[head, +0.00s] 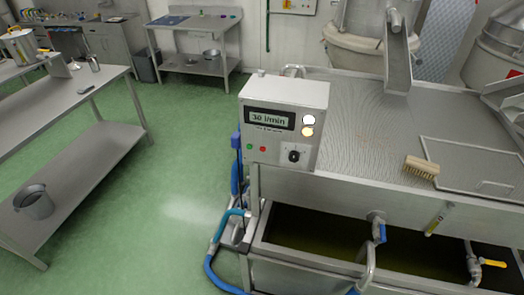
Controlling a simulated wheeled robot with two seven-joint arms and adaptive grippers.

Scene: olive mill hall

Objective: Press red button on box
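The control box (284,110) is a light grey metal box at the left end of the steel washing tank, facing me. A small red button (263,149) sits low on its front face, to the right of a small green button (249,146). Above them a display (270,118) reads "30 l/min". Two round lights, one white (308,120) and one pale orange (307,131), are at the right of the face. A black knob (294,156) is at the lower right. Neither of my grippers shows in the head view.
The steel tank (390,125) fills the right side, with a brush (421,167) on top and a blue-handled valve (379,232) in front. Blue hoses (216,260) hang below the box. A steel table (60,100) stands left. Green floor (180,160) between is clear.

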